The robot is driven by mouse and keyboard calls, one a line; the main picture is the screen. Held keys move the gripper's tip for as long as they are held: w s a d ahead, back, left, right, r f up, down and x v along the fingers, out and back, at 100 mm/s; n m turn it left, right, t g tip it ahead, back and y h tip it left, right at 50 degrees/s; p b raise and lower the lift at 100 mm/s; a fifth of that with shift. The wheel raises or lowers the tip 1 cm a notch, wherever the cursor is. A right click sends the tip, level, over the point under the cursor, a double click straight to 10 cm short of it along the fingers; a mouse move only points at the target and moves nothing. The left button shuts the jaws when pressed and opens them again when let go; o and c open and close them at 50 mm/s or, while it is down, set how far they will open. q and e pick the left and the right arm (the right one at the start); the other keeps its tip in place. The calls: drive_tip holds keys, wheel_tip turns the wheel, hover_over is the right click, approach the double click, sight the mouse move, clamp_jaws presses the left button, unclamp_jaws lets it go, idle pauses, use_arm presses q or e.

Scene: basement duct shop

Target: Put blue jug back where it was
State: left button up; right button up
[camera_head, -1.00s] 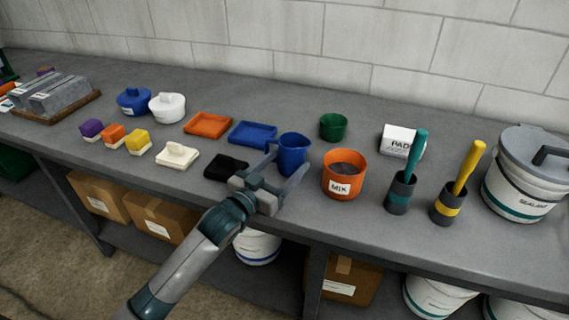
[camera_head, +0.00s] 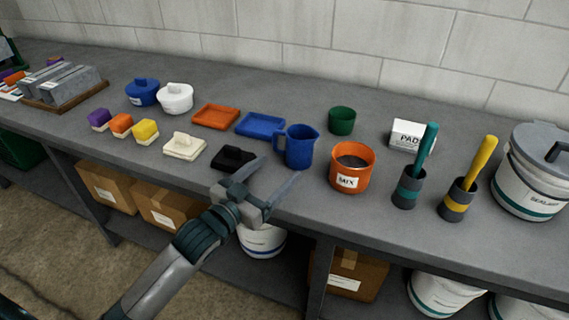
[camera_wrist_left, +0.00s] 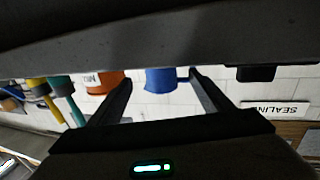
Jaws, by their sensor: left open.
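The blue jug (camera_head: 299,149) stands upright on the grey workbench, just right of the blue tray (camera_head: 260,125) and left of the orange MIX bucket (camera_head: 351,168). Its handle faces left, towards the black block (camera_head: 233,157). My left gripper (camera_head: 280,169) is open and empty at the bench's front edge, with its fingers pointing towards the jug and apart from it. In the left wrist view, which is upside down, the jug (camera_wrist_left: 160,81) shows beyond and between the open fingers. My right gripper is not in view.
A green cup (camera_head: 341,120) stands behind the jug. Two dark holders with a teal handle (camera_head: 425,151) and a yellow handle (camera_head: 475,165) stand to the right, with a sealant bucket (camera_head: 534,180) beyond. An orange tray (camera_head: 216,116) and lidded pots are left.

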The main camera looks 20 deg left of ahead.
use_arm(q)
drive_tip(key=v, duration=0.3)
drive_tip(key=shift+s, duration=0.2)
drive_tip(key=shift+s+a, duration=0.15)
drive_tip(key=shift+s, duration=0.2)
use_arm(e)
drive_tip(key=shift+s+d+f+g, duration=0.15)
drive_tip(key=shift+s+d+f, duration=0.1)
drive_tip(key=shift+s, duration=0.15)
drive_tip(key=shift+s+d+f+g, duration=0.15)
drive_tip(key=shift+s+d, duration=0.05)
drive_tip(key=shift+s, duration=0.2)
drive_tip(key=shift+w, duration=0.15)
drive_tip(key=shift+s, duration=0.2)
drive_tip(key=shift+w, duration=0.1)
